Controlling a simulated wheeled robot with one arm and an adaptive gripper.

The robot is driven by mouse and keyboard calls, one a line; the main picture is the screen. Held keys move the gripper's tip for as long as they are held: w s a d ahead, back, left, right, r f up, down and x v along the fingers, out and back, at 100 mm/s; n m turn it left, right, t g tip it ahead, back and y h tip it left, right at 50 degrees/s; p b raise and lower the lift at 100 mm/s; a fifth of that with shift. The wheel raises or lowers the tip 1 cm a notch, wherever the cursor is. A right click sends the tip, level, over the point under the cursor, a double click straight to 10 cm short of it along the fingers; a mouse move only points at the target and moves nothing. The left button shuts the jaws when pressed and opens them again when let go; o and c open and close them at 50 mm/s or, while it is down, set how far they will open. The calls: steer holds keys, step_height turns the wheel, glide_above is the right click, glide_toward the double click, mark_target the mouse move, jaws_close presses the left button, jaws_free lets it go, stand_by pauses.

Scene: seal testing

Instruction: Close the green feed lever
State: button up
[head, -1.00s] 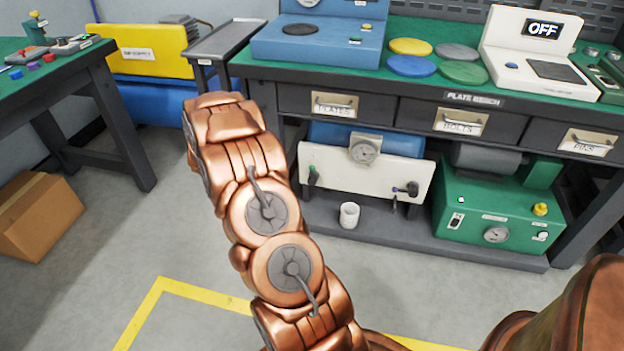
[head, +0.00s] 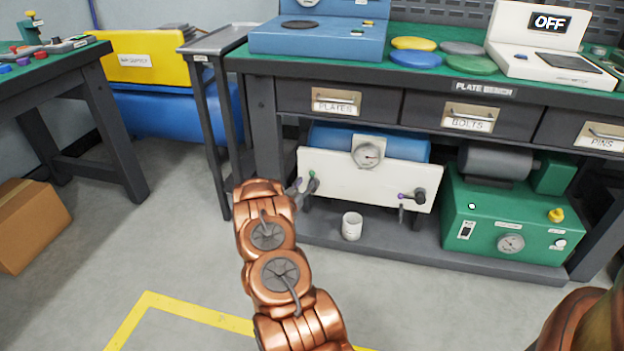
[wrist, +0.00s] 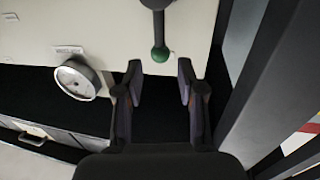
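The green feed lever sits at the left end of a white panel (head: 345,190) on the shelf under the bench. In the wrist view its green ball knob (wrist: 160,54) hangs on a grey stem (wrist: 158,22) against the panel. In the head view only a small green spot (head: 312,174) shows, beside my gripper (head: 301,189). In the wrist view my gripper (wrist: 159,66) is open, with one finger on each side of the knob's line. The knob lies at about the fingertips, with gaps on both sides. I cannot see either finger touching it.
A round gauge (head: 367,153) is mounted mid-panel. A dark lever with a purple mark (head: 413,195) sits at the panel's right end. A white cup (head: 352,226) stands on the shelf below. A dark bench leg (wrist: 270,75) is close on the right in the wrist view.

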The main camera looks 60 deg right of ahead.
mark_target(312, 175)
steer(key=shift+w+d+b, duration=0.2)
steer(key=shift+d+b, duration=0.15)
steer(key=shift+d, duration=0.8)
steer(key=shift+w+d+b, duration=0.15)
steer(key=shift+d+b, duration=0.2)
steer(key=shift+d, duration=0.75)
steer(key=shift+w+d+b, duration=0.2)
steer(key=shift+d+b, duration=0.15)
steer(key=shift+d, duration=0.8)
jaws_close()
